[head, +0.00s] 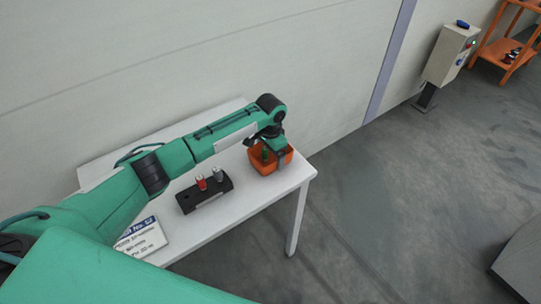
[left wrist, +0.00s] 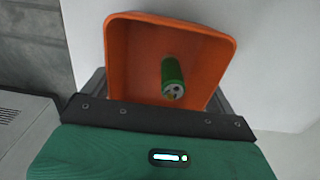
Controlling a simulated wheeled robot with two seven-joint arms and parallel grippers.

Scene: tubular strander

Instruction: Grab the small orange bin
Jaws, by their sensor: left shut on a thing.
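The small orange bin (head: 272,167) is at the right end of the white table in the head view. It also fills the upper middle of the left wrist view (left wrist: 135,60). A green cylindrical thing (left wrist: 173,77) is inside the bin. My left gripper (head: 269,150) is at the bin, with its dark fingers on either side of it, shut on the bin. Whether the bin's base touches the table cannot be told. My right gripper is not in view.
On the white table (head: 240,208) stand a black block (head: 205,195) with a red and a grey piece, and a white sign (head: 141,238). A wall runs behind the table. A control box (head: 449,55) and an orange shelf (head: 499,50) stand far right. The floor between is clear.

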